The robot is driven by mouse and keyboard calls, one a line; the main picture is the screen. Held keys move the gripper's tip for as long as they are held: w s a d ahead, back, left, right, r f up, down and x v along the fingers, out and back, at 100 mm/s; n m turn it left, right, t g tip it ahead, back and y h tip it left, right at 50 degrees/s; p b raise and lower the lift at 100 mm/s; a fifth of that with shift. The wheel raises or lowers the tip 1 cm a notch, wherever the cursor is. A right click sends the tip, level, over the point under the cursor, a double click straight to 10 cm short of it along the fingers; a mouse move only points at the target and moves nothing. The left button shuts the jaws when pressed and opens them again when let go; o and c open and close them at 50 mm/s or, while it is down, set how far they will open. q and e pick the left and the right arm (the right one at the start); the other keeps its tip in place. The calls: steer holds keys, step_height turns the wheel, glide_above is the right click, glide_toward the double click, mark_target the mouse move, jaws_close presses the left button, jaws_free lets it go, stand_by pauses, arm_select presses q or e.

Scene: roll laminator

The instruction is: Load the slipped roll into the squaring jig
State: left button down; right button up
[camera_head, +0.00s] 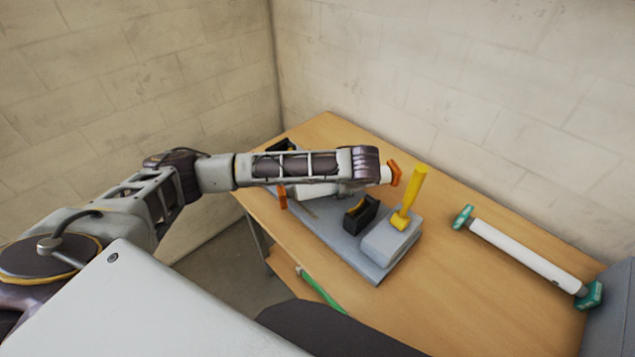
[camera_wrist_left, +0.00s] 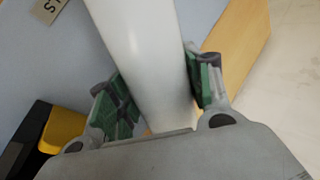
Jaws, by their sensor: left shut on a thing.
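The held roll (camera_head: 385,173) is white with orange end caps, and in the head view it lies crosswise above the jig, partly hidden by my left arm. My left gripper (camera_head: 345,186) is mostly hidden under its own wrist there. In the left wrist view, its green-padded fingers (camera_wrist_left: 160,95) are shut on the white roll (camera_wrist_left: 140,45), one on each side. The squaring jig (camera_head: 378,272) is a grey plate on the table. It carries a black cradle (camera_head: 360,215) and a grey block (camera_head: 390,242) with an upright yellow lever (camera_head: 415,187). I cannot tell whether the roll touches the jig.
A second white roll (camera_head: 525,255) with teal end caps lies on the wooden table (camera_head: 450,290) to the right. A grey box-like thing (camera_head: 612,305) stands at the right edge. The table between jig and second roll is clear. Walls (camera_head: 430,80) stand behind.

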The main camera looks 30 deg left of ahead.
arm_select(q)
steer(key=r+m, duration=0.1)
steer(key=a+r+m+t+h, duration=0.1)
steer(key=m, duration=0.1)
steer(key=shift+w+a, duration=0.1)
steer(key=shift+w+a+r+m+h+b, duration=0.1)
steer(key=shift+a+r+m+h+b, duration=0.1)
steer(key=shift+a+r+m+h, duration=0.5)
steer(key=shift+a+r+m+h+b, duration=0.2)
steer(key=shift+a+r+m+h, duration=0.15)
steer(key=shift+r+m, duration=0.5)
steer(key=a+r+m+h, duration=0.3)
steer(key=a+r+m, duration=0.1)
steer(key=r+m, duration=0.2)
steer(key=shift+a+r+b, duration=0.15)
steer(key=shift+r+b, duration=0.2)
steer(key=shift+r, duration=0.35)
steer(key=shift+h, duration=0.25)
steer(key=shift+s+f, duration=0.15)
steer(key=shift+s, duration=0.05)
step_height(320, 180, down, 6)
steer(key=shift+f+p, duration=0.3)
steer(key=shift+f, duration=1.55)
